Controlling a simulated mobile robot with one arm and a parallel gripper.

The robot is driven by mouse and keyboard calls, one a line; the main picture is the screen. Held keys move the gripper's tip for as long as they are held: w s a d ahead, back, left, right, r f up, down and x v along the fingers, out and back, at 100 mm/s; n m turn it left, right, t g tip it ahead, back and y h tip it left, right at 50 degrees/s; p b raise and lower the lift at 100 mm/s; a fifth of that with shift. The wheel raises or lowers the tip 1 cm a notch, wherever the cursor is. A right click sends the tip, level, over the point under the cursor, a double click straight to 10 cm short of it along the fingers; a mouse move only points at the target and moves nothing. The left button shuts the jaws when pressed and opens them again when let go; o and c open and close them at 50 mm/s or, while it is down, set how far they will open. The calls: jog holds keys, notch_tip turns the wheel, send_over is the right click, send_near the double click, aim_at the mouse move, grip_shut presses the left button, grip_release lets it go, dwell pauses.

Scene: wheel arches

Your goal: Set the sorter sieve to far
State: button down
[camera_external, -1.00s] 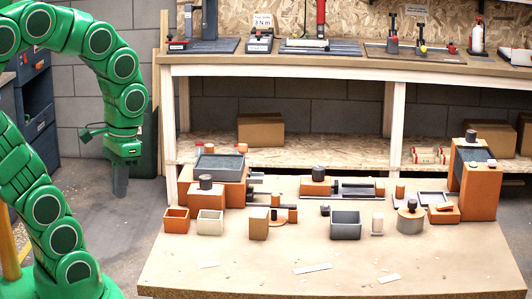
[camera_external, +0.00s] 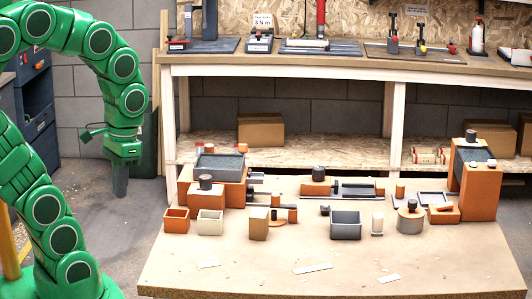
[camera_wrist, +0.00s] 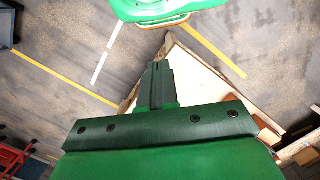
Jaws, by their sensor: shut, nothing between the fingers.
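My gripper (camera_external: 120,180) hangs fingers down at the left, to the left of the low table and apart from everything on it. In the wrist view its two dark fingers (camera_wrist: 157,84) are together and empty. An orange unit with a grey tray on top (camera_external: 219,162) stands at the table's back left. A tall orange unit with a sloped grey face (camera_external: 482,190) stands at the back right. Between them is an orange block with a dark knob and a grey slide rail (camera_external: 352,191). No readable label marks which is the sorter sieve, and its setting cannot be told.
The table (camera_external: 330,262) has a bare front with a few flat pale scraps. Small orange and pale bins (camera_external: 177,221), a grey bin (camera_external: 346,226) and a round grey pot (camera_external: 410,221) stand along its middle. A workbench (camera_external: 350,63) is behind.

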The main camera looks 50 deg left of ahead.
jog(key=w+a+r+m+y, duration=0.1)
jog(key=w+a+m+y, duration=0.3)
jog(key=w, duration=0.7)
jog(key=w+a+r+m+h, duration=0.1)
jog(key=w+a, duration=0.5)
jog(key=w, duration=0.5)
jog(key=w+a+r+m+y, duration=0.25)
jog(key=w+a, duration=0.35)
jog(key=w, duration=0.5)
jog(key=w+a+f+m+y, duration=0.1)
jog(key=w+a+f+m, duration=0.1)
jog(key=w+a+f, duration=0.2)
jog(key=w+a+f+m+y, duration=0.1)
jog(key=w+a+f, duration=0.3)
jog(key=w, duration=0.7)
jog(key=w+a+f+m+g+y, duration=0.1)
jog(key=w+a+f+m, duration=0.2)
jog(key=w, duration=0.4)
jog(key=shift+w+a+f+m, duration=0.3)
jog(key=shift+a+f+m, duration=0.1)
jog(key=shift+a, duration=0.15)
jog(key=shift+w+a+f, duration=0.25)
jog(key=shift+w+f, duration=0.1)
jog(key=x, duration=1)
